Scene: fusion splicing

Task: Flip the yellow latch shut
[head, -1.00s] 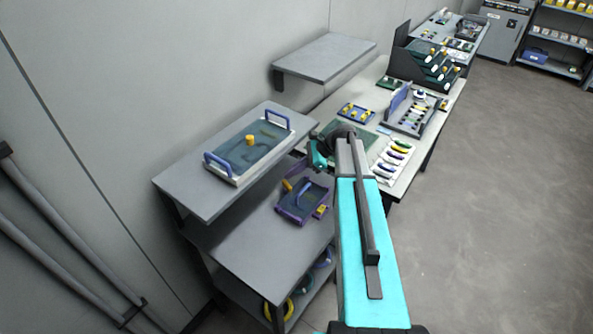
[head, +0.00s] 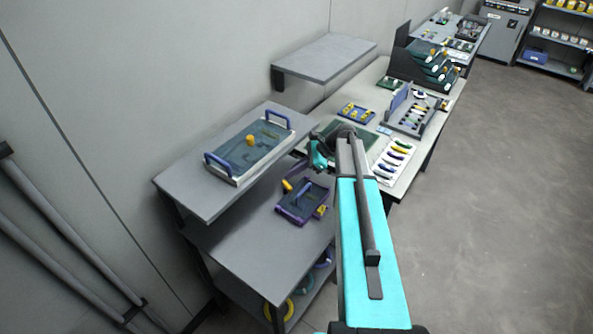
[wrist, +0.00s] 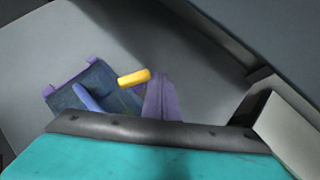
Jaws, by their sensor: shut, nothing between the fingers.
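The yellow latch (head: 287,186) stands out at the back left of a purple-rimmed device (head: 296,215) on the lower shelf. The latch also shows in the wrist view (wrist: 134,78), as a short yellow bar sticking out beside the blue lever (wrist: 88,98). A second yellow piece (head: 321,211) sits at the device's right side. My gripper (head: 317,160) is shut and empty, above and behind the device in the head view, apart from the latch.
A tray with blue handles (head: 233,176) stands on the upper shelf (head: 185,187) at the left, close to my arm. The lower shelf (head: 255,250) is clear in front of the device. A workbench with several tools lies beyond, with a white mat (head: 381,172).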

